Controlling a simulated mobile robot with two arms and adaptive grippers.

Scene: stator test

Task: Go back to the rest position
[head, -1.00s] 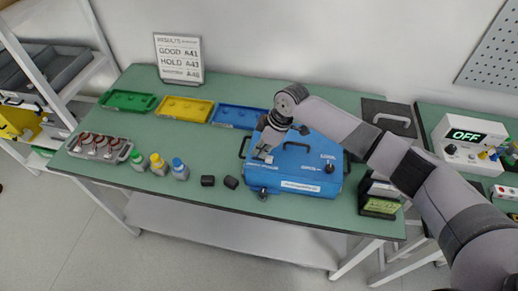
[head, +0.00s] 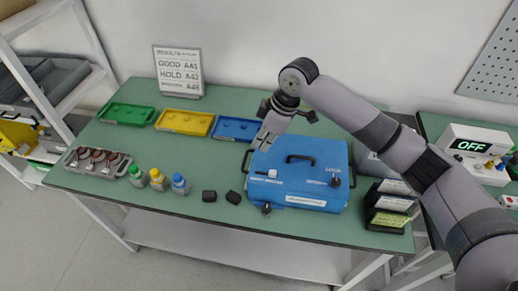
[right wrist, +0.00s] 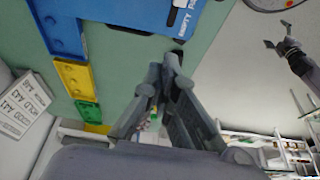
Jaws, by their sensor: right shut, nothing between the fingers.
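My right gripper (head: 262,140) is shut and empty. In the head view it hangs over the back left edge of the blue case (head: 322,178), in front of part of it. I cannot tell the exact gap between them. In the right wrist view its two fingers (right wrist: 165,68) are together, with the blue case (right wrist: 135,14) beyond them. My left gripper (right wrist: 280,42) appears small at the upper right of the right wrist view, and its opening is unclear. It is outside the head view.
Green (head: 126,114), yellow (head: 184,122) and blue (head: 236,129) trays lie along the back of the table. A results sign (head: 179,71) stands behind them. A grey tray of parts (head: 97,162) and several small bottles (head: 158,179) are at the left. Dark boxes (head: 388,206) stand right of the case.

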